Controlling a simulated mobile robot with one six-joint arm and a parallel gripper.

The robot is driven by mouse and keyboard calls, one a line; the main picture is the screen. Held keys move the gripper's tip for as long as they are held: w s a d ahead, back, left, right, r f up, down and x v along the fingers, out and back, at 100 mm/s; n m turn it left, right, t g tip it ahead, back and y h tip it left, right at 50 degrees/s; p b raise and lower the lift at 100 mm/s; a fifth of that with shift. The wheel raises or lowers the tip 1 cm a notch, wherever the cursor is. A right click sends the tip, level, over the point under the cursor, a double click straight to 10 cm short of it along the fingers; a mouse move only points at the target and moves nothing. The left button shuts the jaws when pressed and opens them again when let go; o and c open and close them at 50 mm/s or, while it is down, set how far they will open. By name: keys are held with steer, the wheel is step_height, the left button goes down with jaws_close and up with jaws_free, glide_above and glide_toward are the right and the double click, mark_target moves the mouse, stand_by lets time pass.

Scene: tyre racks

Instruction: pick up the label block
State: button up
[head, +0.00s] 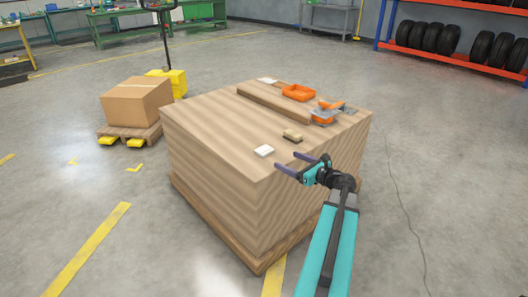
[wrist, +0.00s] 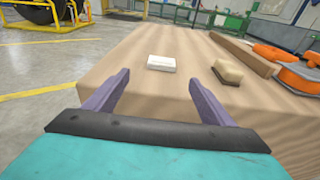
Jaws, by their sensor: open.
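A small white block (head: 264,151), which looks like the label block, lies flat near the front corner of the large wood-grained block (head: 215,160). My gripper (head: 286,162) is open and empty, at the front right edge of the wood-grained block. In the head view it is right of the white block and apart from it. Both fingers (wrist: 158,76) show in the wrist view. Nothing hides the white block.
A brush-like tan block (head: 292,136) lies right of the white block. A carton (head: 137,101) on a pallet stands left.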

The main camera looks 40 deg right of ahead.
steer(key=shift+s+d, duration=0.1)
steer(key=shift+d, duration=0.1)
steer(key=b, duration=0.1)
glide_toward(266, 151)
steer(key=shift+w+d+f, duration=0.1)
steer(key=shift+w+d, duration=0.05)
steer(key=shift+w, duration=0.4)
steer(key=shift+w+d+f, duration=0.1)
steer(key=shift+w+d, duration=0.05)
steer(key=shift+w, duration=0.4)
steer(key=shift+w+b, duration=0.3)
steer(key=shift+w, duration=0.35)
steer(key=shift+w+f+b, duration=0.25)
steer(key=shift+w+b, duration=0.15)
steer(key=shift+w, duration=0.85)
steer(key=shift+w+f+b, duration=0.2)
steer(key=shift+w+b, duration=0.2)
steer(key=shift+w, duration=0.9)
steer(key=c, duration=1.1)
